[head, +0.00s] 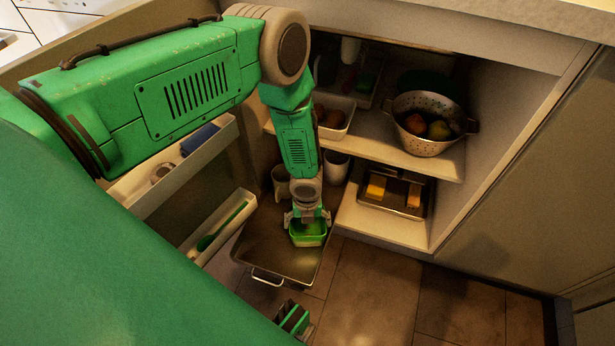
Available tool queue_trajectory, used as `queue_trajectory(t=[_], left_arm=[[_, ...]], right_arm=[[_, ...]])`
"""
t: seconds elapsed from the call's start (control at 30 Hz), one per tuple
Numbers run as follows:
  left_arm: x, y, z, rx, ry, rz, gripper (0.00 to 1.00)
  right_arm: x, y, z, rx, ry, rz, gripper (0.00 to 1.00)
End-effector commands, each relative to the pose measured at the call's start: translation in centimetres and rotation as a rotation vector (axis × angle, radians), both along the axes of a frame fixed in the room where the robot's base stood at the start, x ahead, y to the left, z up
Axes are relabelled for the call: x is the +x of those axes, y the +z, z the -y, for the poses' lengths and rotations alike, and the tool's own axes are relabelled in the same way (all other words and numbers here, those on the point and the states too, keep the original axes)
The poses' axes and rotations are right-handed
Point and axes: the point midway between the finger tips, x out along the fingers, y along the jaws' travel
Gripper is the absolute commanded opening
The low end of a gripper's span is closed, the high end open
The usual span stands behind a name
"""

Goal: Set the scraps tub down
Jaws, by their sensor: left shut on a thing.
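The scraps tub (308,238) is a small bright green open container. My left gripper (307,217) reaches down from above and is shut on it, at its rear rim. The tub looks level and overlaps the right part of a metal tray (268,248) with a front handle, low in the cupboard. I cannot tell whether the tub's base touches the tray or hangs just above it. The gripper hides the tub's back edge.
A shelf at the right holds a colander (428,125) with fruit. Below it a small tray (393,190) holds sponge-like blocks. Pale cups (336,165) stand behind my gripper. The open door with racks (218,228) is at the left.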

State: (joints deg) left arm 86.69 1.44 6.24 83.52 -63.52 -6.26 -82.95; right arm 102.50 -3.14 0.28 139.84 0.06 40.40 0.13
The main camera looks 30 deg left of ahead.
Motion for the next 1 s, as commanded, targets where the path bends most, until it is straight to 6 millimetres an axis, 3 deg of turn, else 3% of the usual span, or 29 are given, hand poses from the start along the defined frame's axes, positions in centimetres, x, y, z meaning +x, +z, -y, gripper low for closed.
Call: queue_trajectory(t=[0.17,0.2,0.57,0.67,1.0], left_arm=[[0.0,-0.3,0.0,0.0,0.0,0.0,0.52],[0.0,-0.2,0.0,-0.001,0.0,-0.001,0.98],[0.0,0.2,0.0,-0.001,0.001,-0.001,1.0],[0.0,1.6,0.0,0.0,0.0,0.0,1.0],[0.0,8.9,-0.1,-0.001,0.0,0.001,1.0]], right_arm=[[0.0,-0.3,0.0,0.0,0.0,0.0,0.36],[0.0,-0.2,0.0,0.0,0.0,0.0,0.36],[0.0,0.2,0.0,0.0,0.0,0.0,0.36],[0.0,0.8,0.0,0.0,0.0,0.0,0.36],[0.0,3.9,0.0,0.0,0.0,0.0,0.36]])
